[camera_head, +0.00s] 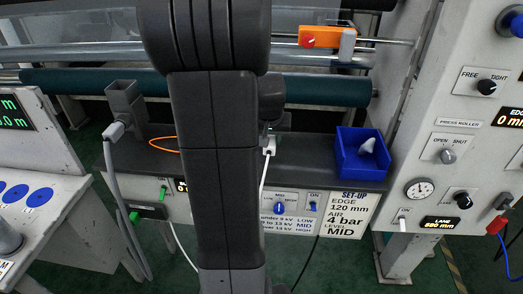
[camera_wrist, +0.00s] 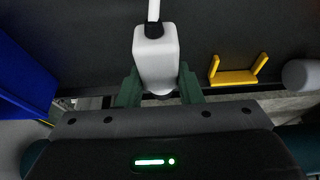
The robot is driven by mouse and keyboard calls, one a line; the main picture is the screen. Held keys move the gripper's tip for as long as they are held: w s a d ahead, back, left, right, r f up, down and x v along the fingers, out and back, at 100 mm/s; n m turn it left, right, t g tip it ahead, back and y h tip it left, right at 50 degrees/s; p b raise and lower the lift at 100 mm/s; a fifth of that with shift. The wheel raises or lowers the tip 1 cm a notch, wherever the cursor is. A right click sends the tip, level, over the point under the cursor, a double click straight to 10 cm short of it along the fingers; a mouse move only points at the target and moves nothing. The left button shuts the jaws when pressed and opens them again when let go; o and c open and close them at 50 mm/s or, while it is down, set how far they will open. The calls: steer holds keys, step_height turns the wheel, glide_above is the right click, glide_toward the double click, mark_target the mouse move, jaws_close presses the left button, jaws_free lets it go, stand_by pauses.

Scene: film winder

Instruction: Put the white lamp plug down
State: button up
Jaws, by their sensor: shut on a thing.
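The white lamp plug (camera_wrist: 156,58) is a white block with a black collar and a white cable, in the middle of the wrist view. My gripper (camera_wrist: 160,88) has its green fingers shut on the plug, one on each side. In the head view the plug (camera_head: 269,146) shows just right of my arm, over the dark shelf, its white cable hanging down past the shelf front. My arm hides most of the gripper there. I cannot tell whether the plug touches the shelf.
A blue bin (camera_head: 361,163) with a white piece inside stands right on the dark shelf (camera_head: 315,153). An orange loop (camera_head: 163,150) and a grey plug (camera_head: 114,131) on a grey cable are at left. The wrist view shows a yellow bracket (camera_wrist: 234,77) and a pale cylinder (camera_wrist: 301,75).

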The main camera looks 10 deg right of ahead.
mark_target(270, 160)
steer(key=shift+f, duration=2.6)
steer(key=shift+f, duration=0.15)
steer(key=shift+f+b, duration=0.15)
steer(key=shift+b, duration=0.25)
steer(key=o, duration=1.1)
steer(key=shift+c, duration=0.2)
steer(key=shift+r, duration=0.2)
steer(key=shift+r+p, duration=0.3)
steer(key=shift+r, duration=0.2)
steer(key=v, duration=1.1)
steer(key=shift+s+p, duration=0.25)
steer(key=shift+p, duration=0.15)
steer(key=shift+a, duration=0.1)
